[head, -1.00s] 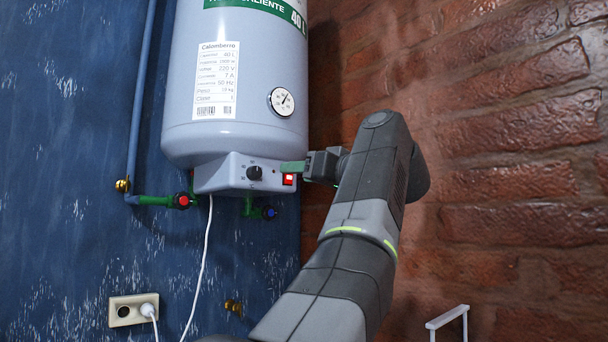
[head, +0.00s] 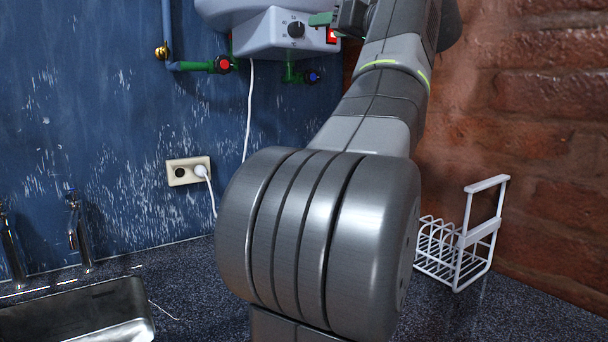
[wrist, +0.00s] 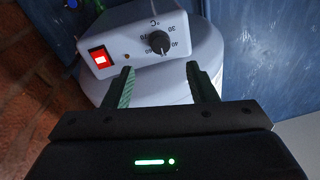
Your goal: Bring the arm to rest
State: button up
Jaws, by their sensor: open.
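My gripper (wrist: 160,84) is open and empty in the wrist view, its two green fingers apart. The water heater's control box (wrist: 132,40) lies just beyond the fingertips, with a lit red switch (wrist: 98,60) and a black knob (wrist: 159,42). I cannot tell whether a finger touches the box. In the head view the gripper (head: 322,19) shows at the top beside the control box (head: 272,35), partly cut off and hidden by my arm. My arm is raised and reaches up to the heater.
A white wire rack (head: 460,240) stands on the dark counter (head: 520,310) by the brick wall. A sink (head: 80,312) with taps (head: 76,230) is at the left. A plugged-in socket (head: 188,171) and pipes with a red valve (head: 223,64) and blue valve (head: 312,77) are on the blue wall.

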aim_at(300, 29)
jog(key=p+x, duration=0.1)
jog(key=x, duration=0.8)
